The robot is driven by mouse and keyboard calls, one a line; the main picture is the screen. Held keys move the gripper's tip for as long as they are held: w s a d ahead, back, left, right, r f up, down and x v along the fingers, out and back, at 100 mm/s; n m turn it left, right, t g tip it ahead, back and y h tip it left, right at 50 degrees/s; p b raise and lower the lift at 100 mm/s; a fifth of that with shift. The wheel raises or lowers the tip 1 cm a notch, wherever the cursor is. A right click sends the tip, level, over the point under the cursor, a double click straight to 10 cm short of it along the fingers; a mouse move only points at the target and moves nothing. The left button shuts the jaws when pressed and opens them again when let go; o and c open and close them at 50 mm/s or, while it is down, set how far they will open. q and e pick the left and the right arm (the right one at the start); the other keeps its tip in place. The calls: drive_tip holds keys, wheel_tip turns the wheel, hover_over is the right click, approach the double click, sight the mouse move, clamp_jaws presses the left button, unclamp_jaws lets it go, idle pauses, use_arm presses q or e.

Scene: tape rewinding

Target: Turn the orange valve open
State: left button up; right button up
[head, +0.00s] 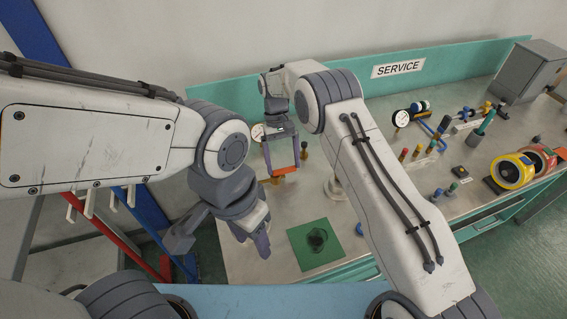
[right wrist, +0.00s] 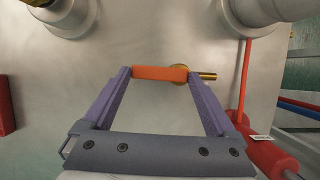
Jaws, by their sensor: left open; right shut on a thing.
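The orange valve handle (head: 283,171) is a short bar above the left part of the metal bench. In the right wrist view the orange bar (right wrist: 160,73) lies across between the two fingertips, with a brass stem (right wrist: 207,76) showing at its right. My right gripper (head: 284,172) is shut on this handle, one finger at each end; the gripper also shows in the right wrist view (right wrist: 159,78). My left gripper (head: 221,246) is open and empty, near the bench's left front edge, apart from the valve. The valve body is mostly hidden in the head view.
The metal bench (head: 290,207) carries a green mat (head: 300,240) with a dark round mark. A gauge (head: 401,118), small coloured fittings and a yellow roll (head: 508,174) stand to the right. A grey box (head: 533,68) is at the back right. A red cylinder (right wrist: 268,155) shows beside the right gripper.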

idle(0.4)
drive_tip(key=o, duration=1)
drive_tip(key=shift+w+r, duration=0.1)
drive_tip(key=shift+w+a+r, duration=0.1)
drive_tip(key=shift+w+r, duration=0.05)
drive_tip(key=shift+r, duration=0.1)
drive_tip(key=p+v, duration=0.2)
drive_tip(key=v, duration=0.7)
drive_tip(key=shift+r, duration=0.4)
